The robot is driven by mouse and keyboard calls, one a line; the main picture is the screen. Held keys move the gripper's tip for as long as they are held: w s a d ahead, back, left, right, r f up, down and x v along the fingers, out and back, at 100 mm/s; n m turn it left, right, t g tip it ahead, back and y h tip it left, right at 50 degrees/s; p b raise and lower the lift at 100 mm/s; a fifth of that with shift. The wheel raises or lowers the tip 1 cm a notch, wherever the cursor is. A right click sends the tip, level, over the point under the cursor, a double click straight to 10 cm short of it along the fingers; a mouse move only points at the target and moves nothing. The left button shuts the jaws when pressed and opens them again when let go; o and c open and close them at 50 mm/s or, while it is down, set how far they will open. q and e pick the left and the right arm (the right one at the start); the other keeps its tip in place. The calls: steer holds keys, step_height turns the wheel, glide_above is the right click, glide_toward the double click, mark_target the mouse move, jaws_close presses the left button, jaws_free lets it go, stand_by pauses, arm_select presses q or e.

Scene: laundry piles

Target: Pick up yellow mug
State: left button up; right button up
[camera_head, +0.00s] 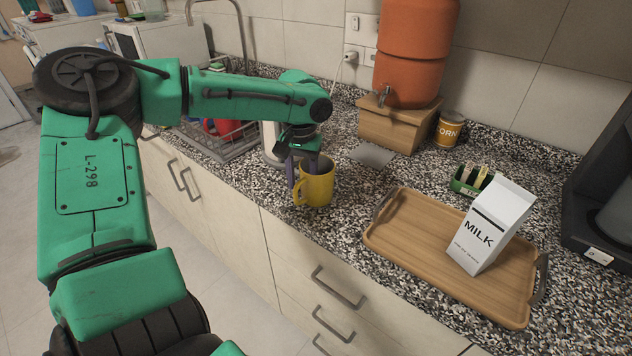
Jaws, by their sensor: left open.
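The yellow mug (318,188) stands upright on the speckled counter near its front edge, with its handle toward the left. My left gripper (303,171) points down at the mug's left rear side. Its purple-grey fingers are apart, one left of the mug near the handle and one near the rim. The mug partly hides the fingers, and I cannot tell whether they touch it. My right gripper is not in view.
A wooden tray (408,247) with a milk carton (490,226) lies to the right. A wooden stand (398,128) bears an orange water dispenser (412,60) behind. A can (449,129) stands beside it. A dish rack (222,140) is left. Bare counter lies between mug and tray.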

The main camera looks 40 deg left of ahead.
arm_select(q)
steer(key=shift+f, duration=0.25)
jaws_close()
steer(key=shift+w, duration=0.1)
stand_by(1.1)
